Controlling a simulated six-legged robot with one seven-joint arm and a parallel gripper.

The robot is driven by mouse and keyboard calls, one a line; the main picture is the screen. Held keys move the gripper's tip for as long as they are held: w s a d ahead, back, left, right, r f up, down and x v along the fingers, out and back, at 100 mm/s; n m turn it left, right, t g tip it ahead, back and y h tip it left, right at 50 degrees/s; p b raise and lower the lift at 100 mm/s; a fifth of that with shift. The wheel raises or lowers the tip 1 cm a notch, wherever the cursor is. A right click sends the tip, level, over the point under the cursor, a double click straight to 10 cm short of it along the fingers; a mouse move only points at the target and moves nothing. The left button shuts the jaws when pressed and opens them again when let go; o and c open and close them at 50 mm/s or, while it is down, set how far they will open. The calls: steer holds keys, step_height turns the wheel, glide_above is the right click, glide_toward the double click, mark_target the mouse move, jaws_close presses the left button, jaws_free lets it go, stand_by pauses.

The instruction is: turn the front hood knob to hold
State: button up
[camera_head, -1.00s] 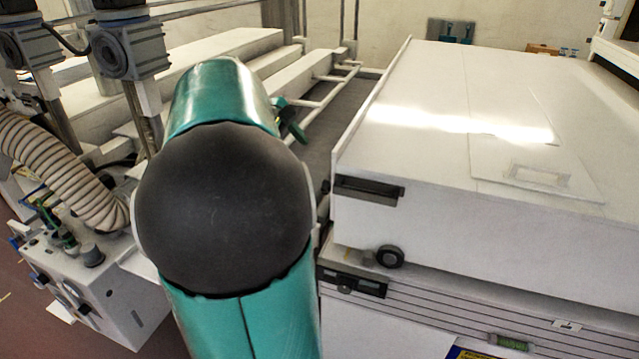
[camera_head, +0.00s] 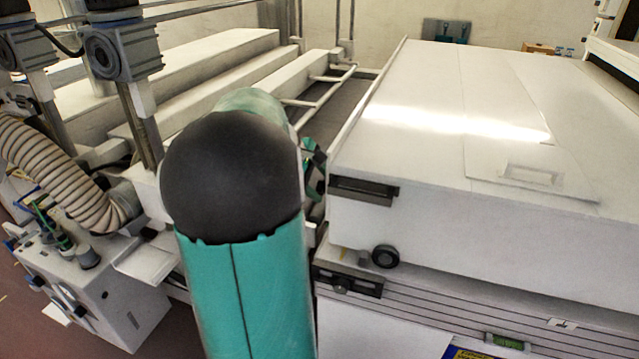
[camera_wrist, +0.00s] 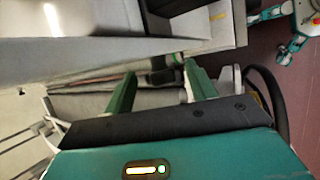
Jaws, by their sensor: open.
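A round black knob (camera_head: 385,256) sits low on the near face of the white hood (camera_head: 450,235), which I take for the front hood knob. Its setting cannot be read. I cannot make out the knob in the wrist view.
A dark recessed handle (camera_head: 363,190) is above the knob, and a black latch plate (camera_head: 347,281) is below left. A ribbed hose (camera_head: 60,170) and a white valve box (camera_head: 95,290) stand at left. The floor shows at lower left.

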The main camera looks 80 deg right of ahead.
steer(key=shift+s+d+f, duration=0.1)
steer(key=shift+s+f, duration=0.05)
steer(key=shift+f, duration=0.15)
steer(key=c, duration=1)
steer(key=h, duration=0.3)
steer(key=shift+a+f+m+g+h, duration=0.2)
steer(key=shift+a+m+g+h, duration=0.1)
steer(key=shift+a+m+h, duration=0.1)
steer(key=shift+a+f+m+g+h, duration=0.15)
steer(key=shift+m+g+h, duration=0.25)
steer(key=shift+h, duration=1)
steer(key=shift+f, duration=0.1)
steer(key=o, duration=1)
